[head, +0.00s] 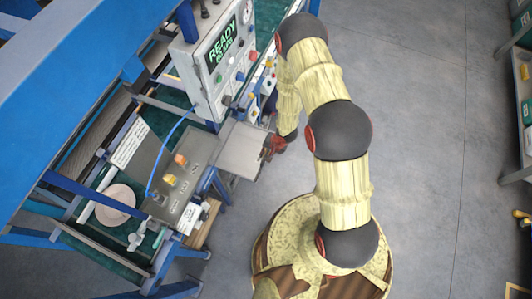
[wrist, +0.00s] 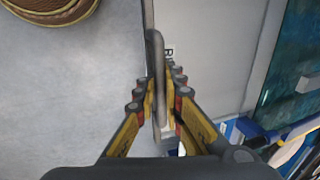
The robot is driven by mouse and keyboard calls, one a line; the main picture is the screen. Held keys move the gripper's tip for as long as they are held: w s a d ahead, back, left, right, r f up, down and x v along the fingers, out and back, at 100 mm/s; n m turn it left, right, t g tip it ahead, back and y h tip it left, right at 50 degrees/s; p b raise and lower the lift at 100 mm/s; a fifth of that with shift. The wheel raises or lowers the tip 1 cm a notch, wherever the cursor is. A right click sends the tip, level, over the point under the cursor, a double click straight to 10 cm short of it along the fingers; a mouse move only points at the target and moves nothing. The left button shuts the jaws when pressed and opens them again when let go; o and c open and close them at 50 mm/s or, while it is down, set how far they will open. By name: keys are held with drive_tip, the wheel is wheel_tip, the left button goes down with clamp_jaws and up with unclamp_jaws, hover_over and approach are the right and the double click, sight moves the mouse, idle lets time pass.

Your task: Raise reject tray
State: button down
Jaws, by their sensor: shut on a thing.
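The reject tray (head: 238,150) is a flat light-grey panel at the near side of the blue-framed machine in the head view. It fills the right-centre of the wrist view (wrist: 205,50). A grey upright handle (wrist: 155,60) stands along its edge. My gripper (wrist: 158,85) has its yellow and black fingers on both sides of this handle and is shut on it. In the head view my gripper (head: 270,147) is at the tray's right edge, small and partly hidden by my arm. A label beside the handle is only partly visible.
A control box (head: 215,65) with a screen reading READY stands above the tray. Blue framing (head: 212,185) is close below the tray. Open floor (head: 430,130) lies right.

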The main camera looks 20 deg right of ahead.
drive_tip(key=shift+w+r, duration=0.2)
drive_tip(key=shift+r, duration=0.05)
drive_tip(key=c, duration=2.2)
unclamp_jaws()
drive_tip(key=shift+o, duration=1.2)
drive_tip(key=shift+s, duration=0.1)
drive_tip(key=v, duration=1.2)
drive_tip(key=shift+s+f, duration=0.1)
